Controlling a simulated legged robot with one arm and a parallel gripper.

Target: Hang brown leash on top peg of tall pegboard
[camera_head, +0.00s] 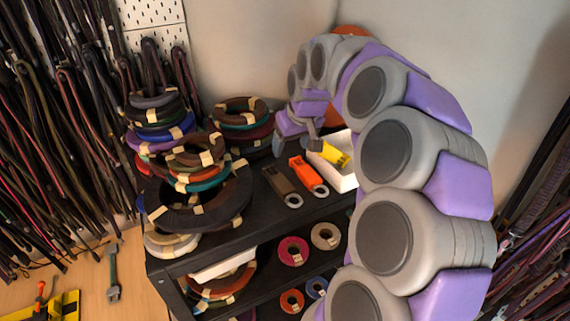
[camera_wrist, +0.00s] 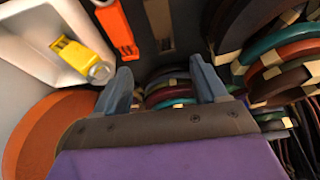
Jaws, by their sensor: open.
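My gripper (camera_head: 297,142) is over the dark shelf top at the back, beside the white tray. In the wrist view its two blue-grey fingers (camera_wrist: 163,82) are spread apart with nothing held between them. Coiled cords lie beyond them. A brown tagged item (camera_head: 282,186) lies flat on the shelf, also in the wrist view (camera_wrist: 159,22); I cannot tell whether it is the brown leash. Brown coils (camera_head: 240,104) also sit in the stacks. A white perforated pegboard (camera_head: 152,12) shows at the upper left, with dark cords hanging around it. Its top peg is not visible.
The dark shelf (camera_head: 240,238) holds stacked coils (camera_head: 195,185), an orange item (camera_head: 306,175) and a white tray (camera_head: 346,180) with a yellow item (camera_head: 333,153). Rolls lie on the lower shelf. Hanging cords crowd the left wall. A wrench-like tool (camera_head: 113,270) lies on the wooden floor.

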